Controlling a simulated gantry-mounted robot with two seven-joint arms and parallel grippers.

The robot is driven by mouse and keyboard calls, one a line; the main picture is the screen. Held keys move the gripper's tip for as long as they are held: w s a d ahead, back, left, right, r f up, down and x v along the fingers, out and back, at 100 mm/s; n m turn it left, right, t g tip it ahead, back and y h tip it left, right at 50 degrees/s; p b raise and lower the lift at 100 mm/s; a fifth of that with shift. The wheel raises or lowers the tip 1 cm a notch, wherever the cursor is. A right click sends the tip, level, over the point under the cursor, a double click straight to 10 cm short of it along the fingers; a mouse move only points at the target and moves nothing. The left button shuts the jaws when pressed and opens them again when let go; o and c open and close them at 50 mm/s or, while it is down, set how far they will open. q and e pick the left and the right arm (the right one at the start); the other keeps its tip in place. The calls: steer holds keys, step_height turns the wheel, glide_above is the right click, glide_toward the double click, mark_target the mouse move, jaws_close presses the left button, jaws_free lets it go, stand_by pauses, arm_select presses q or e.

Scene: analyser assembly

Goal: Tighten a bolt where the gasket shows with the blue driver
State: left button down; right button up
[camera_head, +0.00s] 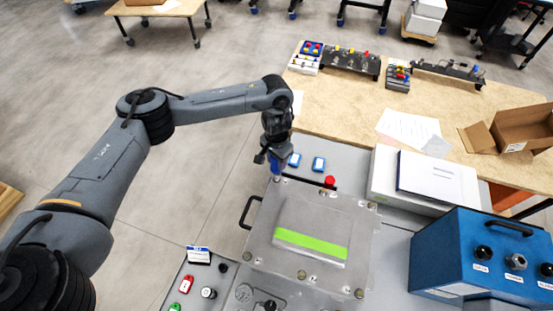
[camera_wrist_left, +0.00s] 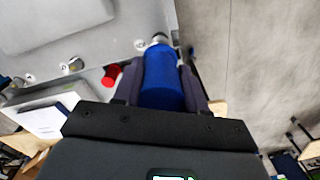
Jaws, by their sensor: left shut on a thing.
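My left gripper (camera_head: 274,152) is shut on the blue driver (camera_head: 276,166), above the far left corner of a grey metal lid (camera_head: 265,225). In the left wrist view the driver (camera_wrist_left: 163,80) is a thick blue cylinder between the fingers (camera_wrist_left: 160,85), its far end beside a metal piece (camera_wrist_left: 160,38) at the lid's corner. I cannot tell whether they touch. Other bolts are at the lid's edges, including the near right bolt (camera_head: 359,293) and the near middle bolt (camera_head: 301,274). I cannot make out the gasket. My right gripper is not in view.
A red knob (camera_head: 329,181) and two small blue items, one a blue block (camera_head: 319,164), lie behind the lid. A black handle (camera_head: 249,212) sticks out left. A blue instrument box (camera_head: 470,255) stands right; a binder (camera_head: 430,178) lies behind it.

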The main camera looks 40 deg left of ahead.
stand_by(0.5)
arm_select(q)
steer(key=shift+f, duration=0.95)
stand_by(0.3)
steer(key=c, duration=1.2)
jaws_free()
jaws_close()
steer(key=m, duration=0.8)
steer(key=shift+f+m, duration=0.1)
steer(key=shift+m, duration=0.3)
steer(key=m+b, duration=0.1)
steer(key=m, duration=0.3)
steer(key=shift+m, duration=0.3)
steer(key=m, duration=0.4)
steer(key=shift+o, duration=2.2)
jaws_free()
steer(key=shift+m, duration=0.4)
